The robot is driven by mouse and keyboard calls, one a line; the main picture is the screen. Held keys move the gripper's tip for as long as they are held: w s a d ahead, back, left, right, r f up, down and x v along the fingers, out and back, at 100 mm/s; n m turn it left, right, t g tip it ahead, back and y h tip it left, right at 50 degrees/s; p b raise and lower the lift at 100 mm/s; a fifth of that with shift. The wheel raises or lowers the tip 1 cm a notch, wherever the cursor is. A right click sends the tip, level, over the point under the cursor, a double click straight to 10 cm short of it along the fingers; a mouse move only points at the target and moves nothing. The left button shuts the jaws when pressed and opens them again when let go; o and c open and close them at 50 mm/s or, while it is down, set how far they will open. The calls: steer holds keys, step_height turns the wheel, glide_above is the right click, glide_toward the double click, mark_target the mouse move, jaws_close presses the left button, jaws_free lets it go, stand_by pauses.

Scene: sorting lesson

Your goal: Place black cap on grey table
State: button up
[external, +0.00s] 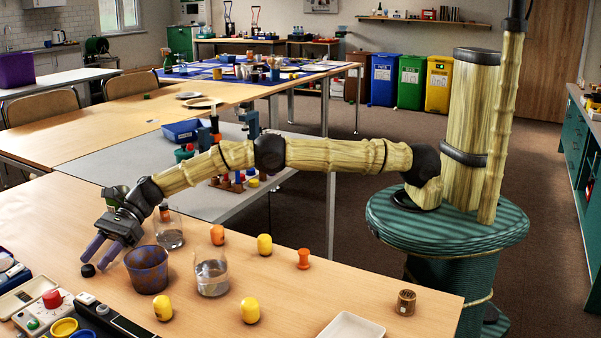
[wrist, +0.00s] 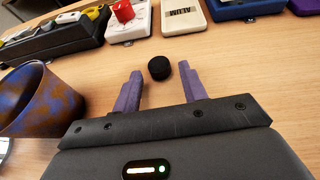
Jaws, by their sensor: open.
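The black cap (external: 88,270) lies on the light wooden table (external: 330,285) at the left, beside a purple-brown cup. In the wrist view the black cap (wrist: 159,68) is just beyond my fingertips, roughly centred between them. My gripper (external: 100,256) has purple fingers and points down at the cap from above and behind. In the wrist view my gripper (wrist: 160,78) is open and empty. The grey table (external: 165,160) stands behind the wooden one, under my arm, with a blue bin and small coloured pieces on it.
The purple-brown cup (external: 147,272) stands close to my fingers. Two glasses (external: 212,276) (external: 168,238) and several yellow and orange pieces stand to the right. Instrument boxes (external: 50,303) line the front left. The grey table's left part looks clear.

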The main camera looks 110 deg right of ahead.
steer(key=shift+v, duration=0.9)
step_height(320, 180, up, 7)
steer(key=p, duration=0.1)
steer(key=shift+s+d, duration=0.15)
